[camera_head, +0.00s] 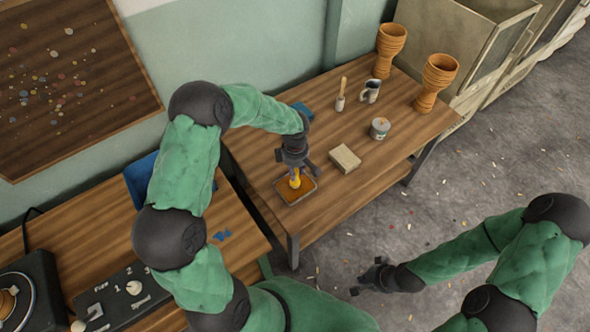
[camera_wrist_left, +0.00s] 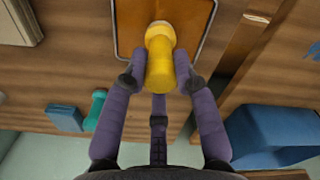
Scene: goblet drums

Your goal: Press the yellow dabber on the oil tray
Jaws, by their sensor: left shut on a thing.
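The oil tray (camera_head: 314,188), a metal-rimmed tray with an orange-brown surface, lies near the table's left front corner. It also shows at the top of the left wrist view (camera_wrist_left: 200,40). My left gripper (camera_head: 294,168) is above the tray, shut on the yellow dabber (camera_wrist_left: 160,70). In the head view the dabber (camera_head: 295,182) points down over the tray. Its far end overlaps the tray surface in both views; I cannot tell whether it touches. My right gripper (camera_head: 368,277) hangs over the floor in front of the table, with nothing seen in it; its opening is unclear.
A tan block (camera_head: 345,158) lies right of the tray. Behind it are a tin (camera_head: 380,128), a mug (camera_head: 370,91) and a wooden-handled brush (camera_head: 341,95). Two goblet drums (camera_head: 390,48) (camera_head: 436,80) stand at the back right. The table's front right is clear.

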